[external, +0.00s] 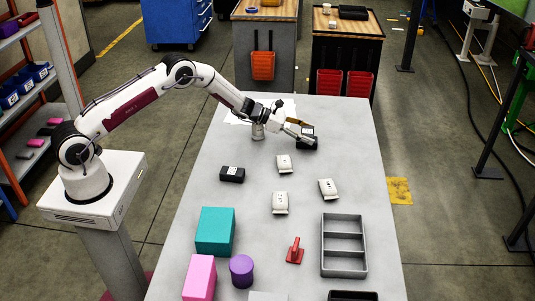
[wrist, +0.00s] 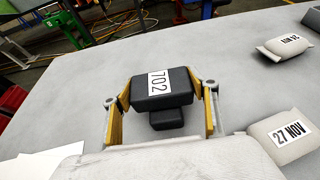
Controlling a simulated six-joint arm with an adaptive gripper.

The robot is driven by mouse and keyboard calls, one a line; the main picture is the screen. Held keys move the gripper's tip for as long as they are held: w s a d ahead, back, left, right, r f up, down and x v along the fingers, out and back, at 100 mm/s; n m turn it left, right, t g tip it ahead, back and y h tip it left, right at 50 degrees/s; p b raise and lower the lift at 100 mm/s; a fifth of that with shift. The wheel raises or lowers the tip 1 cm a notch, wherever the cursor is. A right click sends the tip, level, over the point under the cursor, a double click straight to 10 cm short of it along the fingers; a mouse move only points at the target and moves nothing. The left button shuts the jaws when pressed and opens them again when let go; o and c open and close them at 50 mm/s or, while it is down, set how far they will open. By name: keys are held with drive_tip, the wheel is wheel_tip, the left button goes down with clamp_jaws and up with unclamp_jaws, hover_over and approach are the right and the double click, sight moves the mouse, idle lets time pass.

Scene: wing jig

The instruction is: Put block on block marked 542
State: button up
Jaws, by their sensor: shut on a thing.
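A black block with a white label reading 702 (wrist: 150,96) is between the two fingers of my gripper (wrist: 168,88), which is shut on it. In the external view my gripper (external: 299,131) is at the far part of the table with this block. A second black block (wrist: 171,119) shows partly below the held one; its label is hidden and I cannot tell whether the two touch. It also shows in the external view (external: 308,144). Another black block (external: 232,174) with a white label lies left of centre on the table; its number is too small to read.
Several white bags lie nearby, one labelled 27 NOV (wrist: 287,137). Toward the near side are a teal box (external: 215,231), a pink box (external: 199,277), a purple cylinder (external: 241,271), a red tool (external: 295,251) and a grey divided tray (external: 344,273). The table's far right corner is clear.

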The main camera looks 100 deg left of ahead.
sight(303, 131)
drive_tip(key=o, duration=1.6)
drive_tip(key=shift+f, duration=0.1)
drive_tip(key=shift+v, duration=1.65)
drive_tip(key=shift+w+r, duration=0.15)
drive_tip(key=shift+r, duration=3.45)
drive_tip(key=shift+r, duration=0.1)
